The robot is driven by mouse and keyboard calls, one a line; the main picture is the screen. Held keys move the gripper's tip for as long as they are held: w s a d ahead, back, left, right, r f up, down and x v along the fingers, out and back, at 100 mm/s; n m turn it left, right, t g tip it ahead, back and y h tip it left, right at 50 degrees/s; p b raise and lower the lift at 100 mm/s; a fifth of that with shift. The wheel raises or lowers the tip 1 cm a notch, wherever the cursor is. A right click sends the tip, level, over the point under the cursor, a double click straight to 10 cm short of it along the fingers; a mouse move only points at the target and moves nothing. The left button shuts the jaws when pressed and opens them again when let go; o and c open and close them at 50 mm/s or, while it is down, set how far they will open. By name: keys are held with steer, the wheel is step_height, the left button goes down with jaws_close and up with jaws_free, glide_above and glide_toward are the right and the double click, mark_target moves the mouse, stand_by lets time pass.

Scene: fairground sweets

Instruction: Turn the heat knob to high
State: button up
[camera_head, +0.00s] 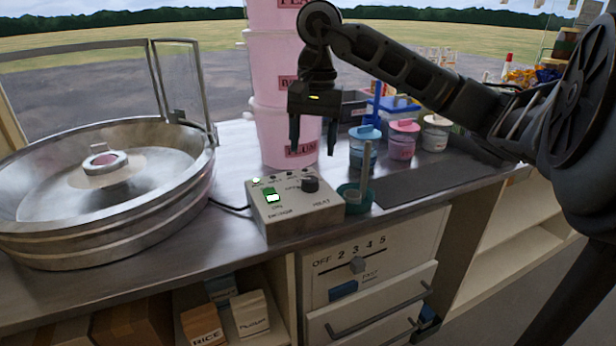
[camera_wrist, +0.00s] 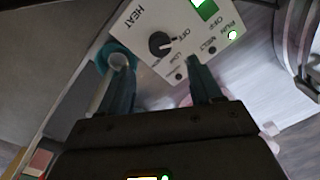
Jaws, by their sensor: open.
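The heat knob (camera_head: 310,184) is a small round black knob on top of a cream control box (camera_head: 290,222). In the wrist view the knob (camera_wrist: 160,42) sits beside the word HEAT, and its pale pointer mark appears to face the OFF lettering. LOW is printed nearby; a HIGH label is not readable. My gripper (camera_head: 313,145) is open and empty, pointing down above the box, apart from the knob. In the wrist view its two fingers (camera_wrist: 159,75) lie on either side, below the knob in the picture.
A metal floss bowl (camera_head: 120,215) fills the left. Stacked pink tubs (camera_head: 285,130) stand close behind the box. A teal cup with a stick (camera_head: 355,198) is right beside it. Several lidded jars (camera_head: 403,140) stand behind right. A slider (camera_head: 358,264) is on the cabinet front.

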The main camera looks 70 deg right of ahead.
mark_target(311, 179)
steer(key=shift+w+f, duration=0.2)
steer(key=shift+f, duration=3.65)
steer(key=c, duration=1)
